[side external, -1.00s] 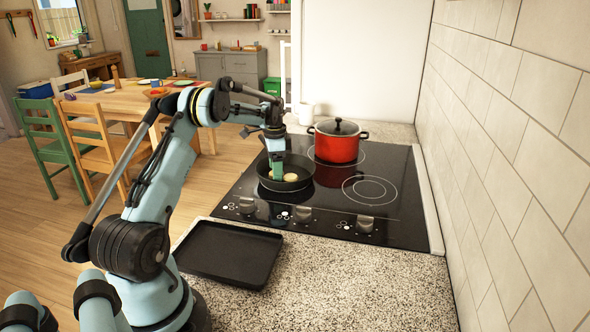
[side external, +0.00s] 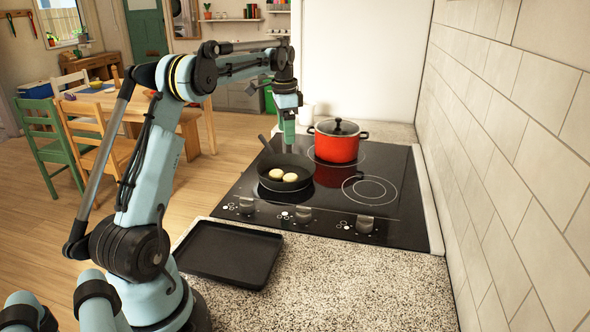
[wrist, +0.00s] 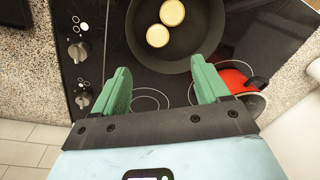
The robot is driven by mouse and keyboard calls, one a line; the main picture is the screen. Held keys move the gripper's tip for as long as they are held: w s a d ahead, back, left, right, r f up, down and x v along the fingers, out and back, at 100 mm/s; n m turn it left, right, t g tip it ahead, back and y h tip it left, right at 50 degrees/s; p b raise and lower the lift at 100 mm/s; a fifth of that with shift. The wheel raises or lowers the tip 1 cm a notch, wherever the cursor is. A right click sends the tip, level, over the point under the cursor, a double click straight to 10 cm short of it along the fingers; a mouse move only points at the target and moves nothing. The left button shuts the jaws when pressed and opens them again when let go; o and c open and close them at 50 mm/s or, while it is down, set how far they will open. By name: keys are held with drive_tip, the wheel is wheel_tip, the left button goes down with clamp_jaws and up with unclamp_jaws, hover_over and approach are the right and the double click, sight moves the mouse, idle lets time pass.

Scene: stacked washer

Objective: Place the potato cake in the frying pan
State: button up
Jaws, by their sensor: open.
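Two round, pale yellow potato cakes lie in the black frying pan (side external: 264,180) on the stove: one on the left (side external: 276,174) and one on the right (side external: 290,177). In the wrist view they show as a nearer cake (wrist: 158,36) and a farther cake (wrist: 172,13), close together inside the pan (wrist: 205,40). My gripper (side external: 288,147) is above the far side of the pan, pointing down. Its green fingers are apart and empty in the wrist view (wrist: 163,75). The cakes are clear of the fingers.
A red pot (side external: 336,146) with a black lid stands on the stove right of the pan. An empty black tray (side external: 226,254) lies on the speckled counter (side external: 340,285) in front. A tiled wall (side external: 510,150) bounds the right side. The counter right of the tray is clear.

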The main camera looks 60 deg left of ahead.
drive_tip(key=s+d+r+n+t, duration=0.1)
drive_tip(key=d+r+t, duration=0.1)
drive_tip(key=d, duration=0.8)
drive_tip(key=s+d+r+n+t, duration=0.1)
drive_tip(key=s+d+r, duration=0.15)
drive_tip(key=d, duration=0.65)
drive_tip(key=s+d+f+t, duration=0.1)
drive_tip(key=s+d+f, duration=0.2)
drive_tip(key=d, duration=0.3)
drive_tip(key=s+d+f+n+t, duration=0.1)
drive_tip(key=s+d+f+t, duration=0.1)
drive_tip(key=s+d, duration=0.4)
drive_tip(key=shift+s+d+f+h, duration=0.25)
drive_tip(key=shift+d+f+h, duration=0.05)
drive_tip(key=shift+d+f, duration=0.4)
drive_tip(key=shift+r, duration=0.1)
